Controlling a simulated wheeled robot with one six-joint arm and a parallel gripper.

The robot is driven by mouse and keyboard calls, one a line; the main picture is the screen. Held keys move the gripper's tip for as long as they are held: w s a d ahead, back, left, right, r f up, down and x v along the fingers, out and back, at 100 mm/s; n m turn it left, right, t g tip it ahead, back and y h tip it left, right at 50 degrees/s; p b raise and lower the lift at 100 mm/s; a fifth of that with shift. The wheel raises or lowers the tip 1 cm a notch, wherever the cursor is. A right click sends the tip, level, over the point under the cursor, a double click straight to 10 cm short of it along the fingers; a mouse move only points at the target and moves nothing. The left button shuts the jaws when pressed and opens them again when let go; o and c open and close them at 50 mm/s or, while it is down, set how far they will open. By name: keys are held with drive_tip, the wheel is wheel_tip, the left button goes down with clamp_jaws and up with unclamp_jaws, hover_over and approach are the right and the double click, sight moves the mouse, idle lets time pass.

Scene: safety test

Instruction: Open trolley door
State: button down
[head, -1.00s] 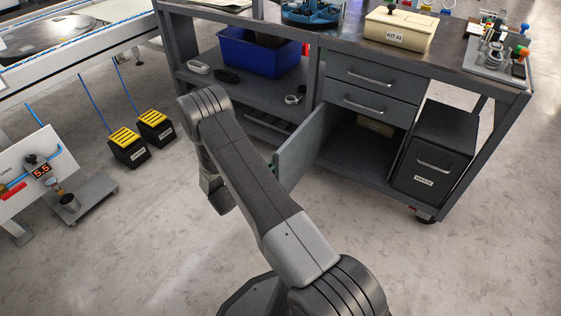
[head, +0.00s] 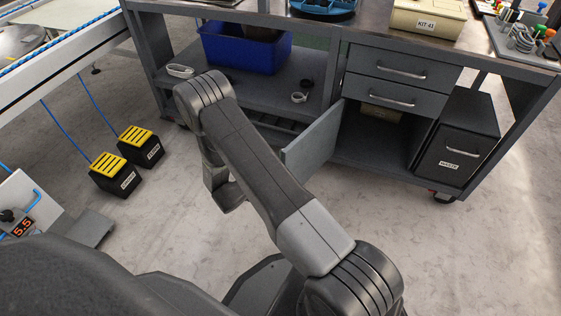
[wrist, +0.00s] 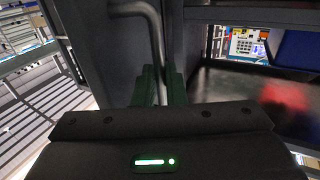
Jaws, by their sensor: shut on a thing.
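The grey trolley door (head: 313,140) stands open under the two drawers, swung out toward me and to the left. The dark lower compartment (head: 370,140) shows behind it. In the wrist view the door panel (wrist: 98,60) fills the left middle, with a bent metal handle (wrist: 155,40) on it. My gripper (wrist: 161,86) is shut on this handle, with its green fingers on either side of the bar. In the head view my arm hides the gripper and the handle.
The trolley (head: 470,55) has two closed drawers (head: 395,80) and a black waste bin (head: 460,145) at its right. A blue bin (head: 245,50) sits on the left shelf. Two yellow-topped black boxes (head: 115,174) stand on the floor at left. Floor before the trolley is clear.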

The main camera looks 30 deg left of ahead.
drive_tip(key=shift+w, duration=0.2)
drive_tip(key=c, duration=1.5)
unclamp_jaws()
drive_tip(key=shift+d, duration=0.1)
drive_tip(key=p+v, duration=0.3)
drive_tip(key=v, duration=1)
drive_tip(key=shift+s+a+p, duration=0.25)
drive_tip(key=shift+s+p, duration=0.05)
drive_tip(key=shift+s, duration=0.05)
drive_tip(key=shift+b+x, duration=1.8)
drive_tip(key=shift+x, duration=4.95)
